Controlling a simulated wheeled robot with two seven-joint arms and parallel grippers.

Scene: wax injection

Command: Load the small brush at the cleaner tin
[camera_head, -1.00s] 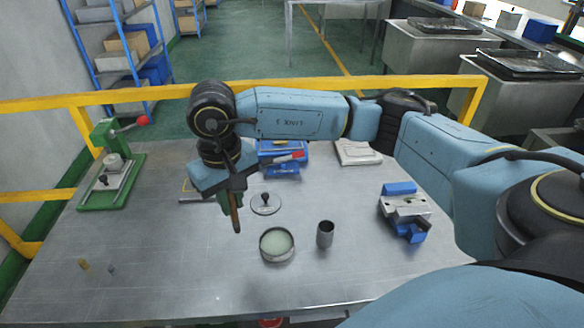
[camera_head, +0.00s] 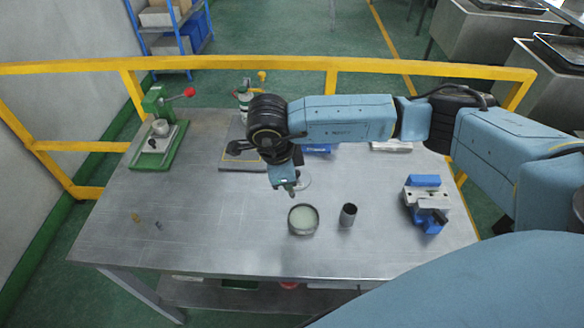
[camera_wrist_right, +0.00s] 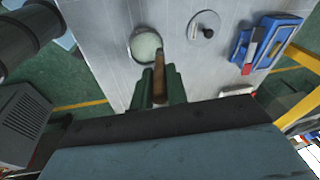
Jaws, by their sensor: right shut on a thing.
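The cleaner tin (camera_head: 303,219) is a round open tin with pale green content, standing on the table; it also shows in the right wrist view (camera_wrist_right: 146,46). My right gripper (camera_head: 288,186) is above the table, just behind and left of the tin in the head view. In the wrist view my right gripper (camera_wrist_right: 160,76) is shut on the small brush (camera_wrist_right: 160,85), a brown stick whose far end overlaps the tin's lower right rim. I cannot tell its height over the tin. The brush is barely visible in the head view. My left gripper is not in view.
A dark metal cup (camera_head: 347,216) stands right of the tin. A round lid with black knob (camera_wrist_right: 204,26) lies nearby. A blue-grey vise (camera_head: 426,205) is at right, a green press (camera_head: 160,133) at far left. Two small pieces (camera_head: 136,217) lie front left. The left-middle table is clear.

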